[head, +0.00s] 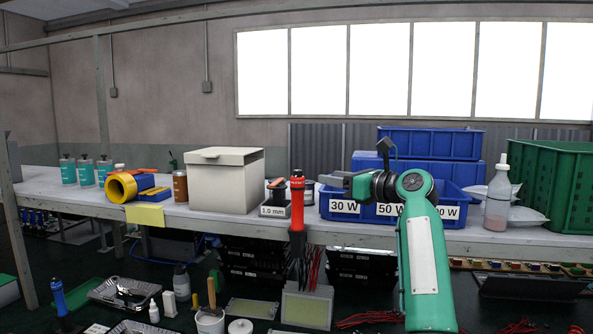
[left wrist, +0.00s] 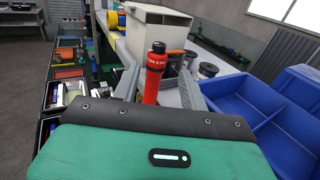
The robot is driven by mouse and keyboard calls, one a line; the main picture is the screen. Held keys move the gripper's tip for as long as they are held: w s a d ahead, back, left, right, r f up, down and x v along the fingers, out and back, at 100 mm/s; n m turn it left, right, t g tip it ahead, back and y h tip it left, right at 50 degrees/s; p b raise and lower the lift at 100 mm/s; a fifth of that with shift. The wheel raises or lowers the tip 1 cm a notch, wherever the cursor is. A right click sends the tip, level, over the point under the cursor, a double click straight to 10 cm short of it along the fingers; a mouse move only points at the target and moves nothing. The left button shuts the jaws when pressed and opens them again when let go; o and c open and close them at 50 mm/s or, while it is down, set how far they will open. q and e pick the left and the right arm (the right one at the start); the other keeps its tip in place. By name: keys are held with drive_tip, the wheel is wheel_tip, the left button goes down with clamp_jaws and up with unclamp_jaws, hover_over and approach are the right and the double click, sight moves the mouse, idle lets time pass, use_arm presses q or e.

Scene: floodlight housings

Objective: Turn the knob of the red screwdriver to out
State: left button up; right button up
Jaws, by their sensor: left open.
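The red screwdriver (head: 297,215) hangs upright in front of the long bench's edge, with a black knob (head: 297,173) at its top. The knob's setting is too small to read. In the left wrist view the screwdriver (left wrist: 152,85) stands between the two fingers of my left gripper, its black knob (left wrist: 158,47) above them. My left gripper (head: 326,181) is open and level, just right of the screwdriver's upper part. I cannot tell whether a finger touches it. My right gripper is in neither view.
A cream box (head: 226,180) and a small 1.0 mm bin (head: 274,211) stand on the bench behind the screwdriver. Blue bins (head: 341,207) and a green crate (head: 551,185) stand to the right. A blue screwdriver (head: 59,298) stands at the lower left among trays and tools.

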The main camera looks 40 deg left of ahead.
sight(300, 171)
use_arm(q)
drive_tip(key=a+p, duration=0.4)
drive_tip(key=a, duration=0.7)
drive_tip(key=shift+a+r+p, duration=0.15)
drive_tip(key=shift+p, duration=0.2)
drive_tip(key=shift+a, duration=0.6)
clamp_jaws()
